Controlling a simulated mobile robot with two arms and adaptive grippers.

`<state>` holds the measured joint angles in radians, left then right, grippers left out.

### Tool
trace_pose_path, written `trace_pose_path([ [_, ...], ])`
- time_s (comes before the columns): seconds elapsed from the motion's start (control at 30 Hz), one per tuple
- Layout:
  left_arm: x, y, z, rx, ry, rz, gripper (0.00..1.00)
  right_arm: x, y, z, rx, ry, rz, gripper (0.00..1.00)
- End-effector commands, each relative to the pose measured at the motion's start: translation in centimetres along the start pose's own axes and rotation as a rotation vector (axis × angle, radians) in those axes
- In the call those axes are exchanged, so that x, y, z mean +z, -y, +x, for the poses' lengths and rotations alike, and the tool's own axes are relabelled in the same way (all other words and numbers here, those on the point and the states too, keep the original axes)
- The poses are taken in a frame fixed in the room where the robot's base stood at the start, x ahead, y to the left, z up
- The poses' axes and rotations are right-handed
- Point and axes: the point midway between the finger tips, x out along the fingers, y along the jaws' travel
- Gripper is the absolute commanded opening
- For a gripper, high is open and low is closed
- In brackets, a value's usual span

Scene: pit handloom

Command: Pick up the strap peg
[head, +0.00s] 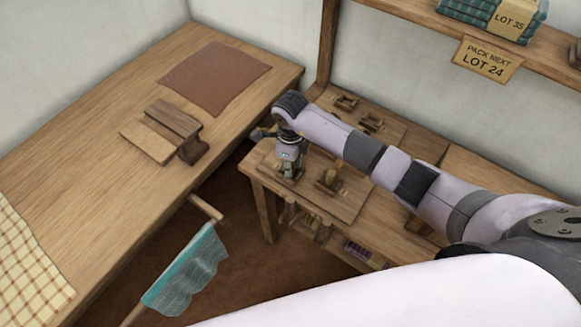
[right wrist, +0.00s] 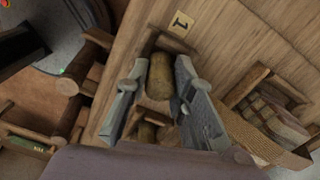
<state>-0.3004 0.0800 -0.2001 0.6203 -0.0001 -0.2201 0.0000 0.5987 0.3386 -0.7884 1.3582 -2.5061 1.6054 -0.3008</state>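The strap peg (right wrist: 161,74), a short round wooden peg, stands in a wooden holder near a small tag marked 1 (right wrist: 181,23) in the right wrist view. My right gripper (right wrist: 163,62) has its two grey fingers on either side of the peg. Narrow gaps seem to show between the fingers and the peg, so the gripper looks open around it. In the head view my right gripper (head: 289,174) points down at the left end of the low bench (head: 268,172) and mostly hides the peg. My left gripper is not in view.
A second wooden holder with a peg (head: 331,179) stands just right of the gripper. A rack with a wrapped bundle (right wrist: 273,112) is close by in the wrist view. The large table (head: 100,205) holds wooden blocks (head: 165,130). A teal cloth (head: 188,272) hangs from a bar.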

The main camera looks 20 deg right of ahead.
Motion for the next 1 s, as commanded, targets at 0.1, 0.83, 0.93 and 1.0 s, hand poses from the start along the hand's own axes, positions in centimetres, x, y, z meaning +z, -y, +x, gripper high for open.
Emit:
trace_pose_path([
  [0.1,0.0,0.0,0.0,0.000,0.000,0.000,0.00,0.0,0.0,0.0,0.000,0.000,0.000,0.12],
  [0.83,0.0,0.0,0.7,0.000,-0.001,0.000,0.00,0.1,0.2,-3.4,-0.006,0.003,-0.002,0.02],
  [0.93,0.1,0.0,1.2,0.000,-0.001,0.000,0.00,0.1,0.2,-5.9,-0.007,0.004,-0.003,0.02],
  [1.0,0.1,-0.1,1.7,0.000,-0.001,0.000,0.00,0.1,0.2,-7.9,-0.007,0.006,-0.002,0.02],
])
